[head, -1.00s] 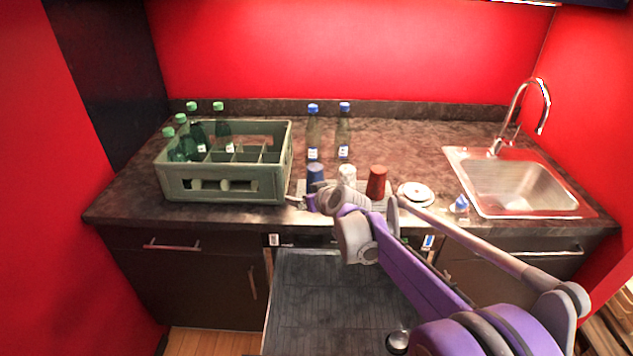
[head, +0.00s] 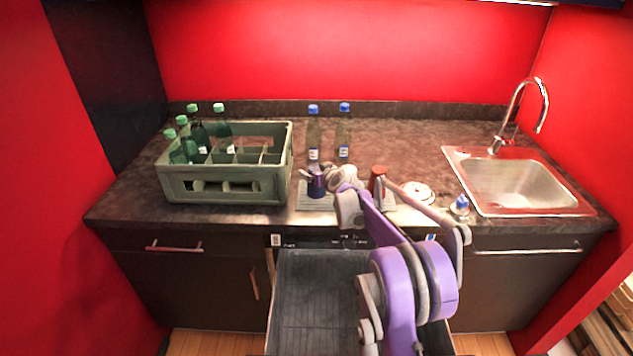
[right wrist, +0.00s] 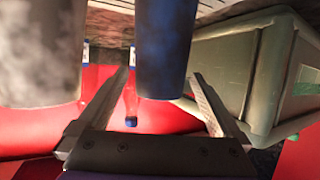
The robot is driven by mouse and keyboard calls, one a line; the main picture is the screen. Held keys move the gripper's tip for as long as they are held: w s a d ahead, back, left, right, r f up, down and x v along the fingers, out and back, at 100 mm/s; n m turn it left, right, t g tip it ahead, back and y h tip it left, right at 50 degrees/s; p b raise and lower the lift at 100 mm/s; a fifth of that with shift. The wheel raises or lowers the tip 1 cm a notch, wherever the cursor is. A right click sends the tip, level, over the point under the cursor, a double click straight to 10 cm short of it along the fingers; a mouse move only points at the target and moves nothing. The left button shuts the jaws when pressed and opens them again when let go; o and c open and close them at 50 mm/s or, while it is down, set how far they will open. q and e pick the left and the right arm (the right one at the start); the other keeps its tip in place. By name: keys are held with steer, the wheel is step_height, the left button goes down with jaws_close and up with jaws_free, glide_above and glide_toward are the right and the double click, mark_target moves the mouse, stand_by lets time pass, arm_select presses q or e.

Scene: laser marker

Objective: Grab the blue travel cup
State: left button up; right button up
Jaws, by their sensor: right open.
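The blue travel cup (head: 317,186) stands on a light mat (head: 308,203) near the counter's front edge, partly covered by my right gripper (head: 316,171) in the head view. In the right wrist view, which looks upside down, the blue cup (right wrist: 166,45) fills the space between the two fingers of my right gripper (right wrist: 160,76). The fingers are open, one on each side of the cup; whether either touches it I cannot tell. My left gripper is not in view.
A pale cup (right wrist: 40,50) stands beside the blue one. A red cup (head: 379,172) is to the right, partly behind my arm. A green crate (head: 225,188) with bottles stands to the left. Two blue-capped bottles (head: 313,135) (head: 343,132) stand behind. A sink (head: 520,185) is at right.

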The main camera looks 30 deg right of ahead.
steer(key=x, duration=0.3)
steer(key=shift+w+f, duration=0.1)
steer(key=shift+w, duration=0.05)
steer(key=shift+c, duration=0.2)
steer(key=c, duration=1.5)
